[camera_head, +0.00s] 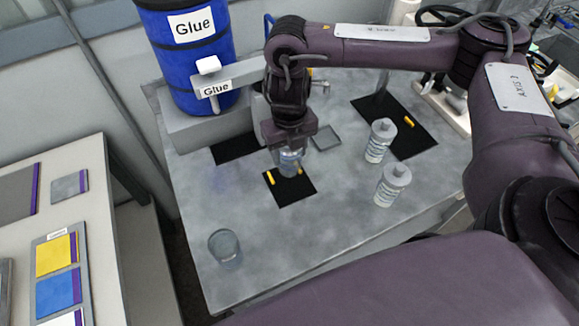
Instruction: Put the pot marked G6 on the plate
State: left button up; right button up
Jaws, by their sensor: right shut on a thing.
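My right gripper (289,150) points down from the arm that comes in from the right. It is shut on a small bluish, see-through pot (290,165). The fingers hide much of this pot, and I cannot read a mark on it. The pot shows over the far part of a black square mat (293,195) with yellow marks; I cannot tell whether it touches the mat. A small grey square plate (326,138) lies just right of the gripper. Another clear pot (224,246) stands at the near left of the table, with no readable mark. My left gripper is not in view.
A larger black mat (400,128) lies at the back right. The table's near middle is clear.

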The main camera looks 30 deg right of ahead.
aim_at(289, 167)
notch_tip(289, 167, down, 3)
jog(key=shift+r, duration=0.1)
jog(key=shift+f+b, duration=0.6)
jog(key=shift+f, duration=1.15)
jog(key=shift+f, duration=0.1)
jog(key=o, duration=1)
jog(key=shift+r, duration=0.25)
notch_tip(289, 167, up, 12)
jog(key=shift+f+p, duration=0.1)
jog(key=shift+p, duration=0.8)
